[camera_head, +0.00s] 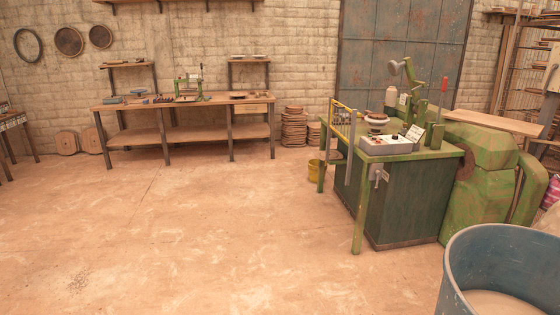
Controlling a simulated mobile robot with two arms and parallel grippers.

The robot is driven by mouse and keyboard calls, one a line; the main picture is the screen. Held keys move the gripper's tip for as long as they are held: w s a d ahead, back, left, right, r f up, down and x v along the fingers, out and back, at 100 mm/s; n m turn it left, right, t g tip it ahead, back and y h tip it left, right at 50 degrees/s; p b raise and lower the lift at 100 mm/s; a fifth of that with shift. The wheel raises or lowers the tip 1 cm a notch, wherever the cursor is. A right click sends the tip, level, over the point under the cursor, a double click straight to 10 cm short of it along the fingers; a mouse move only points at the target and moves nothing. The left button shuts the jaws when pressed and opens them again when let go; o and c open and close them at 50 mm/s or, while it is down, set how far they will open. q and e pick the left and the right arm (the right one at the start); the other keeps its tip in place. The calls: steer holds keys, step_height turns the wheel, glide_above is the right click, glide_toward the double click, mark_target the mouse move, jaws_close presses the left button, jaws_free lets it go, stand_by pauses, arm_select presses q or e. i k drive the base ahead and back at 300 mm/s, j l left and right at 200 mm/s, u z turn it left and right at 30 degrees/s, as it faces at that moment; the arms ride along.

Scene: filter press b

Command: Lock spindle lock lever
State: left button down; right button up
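A green machine bench (415,205) stands at the right of the head view, several steps away across the floor. A small grey metal fitting with a lever-like part (379,175) is on its front, below the top edge. An upright red-tipped handle (444,88) stands at the back right of the bench top. I cannot tell for sure which of these is the spindle lock lever, nor whether it is locked. A white control box (386,145) with buttons sits on the bench top. Neither of my grippers is in view.
A blue drum (460,262) stands at the lower right, near the green machine. A wooden workbench (185,104) lines the back wall. The floor at left and centre is clear.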

mark_target(377, 173)
steer(key=i+z, duration=0.25)
steer(key=i, duration=0.3)
steer(key=i+z, duration=0.3)
steer(key=i, duration=0.25)
steer(key=i+j+z, duration=0.25)
steer(key=i, duration=0.3)
steer(key=i+j+z, duration=0.25)
steer(key=i, duration=0.25)
steer(key=i+l+z, duration=0.1)
steer(key=i+z, duration=0.15)
steer(key=i, duration=0.35)
steer(key=i+z, duration=0.25)
steer(key=i, duration=0.3)
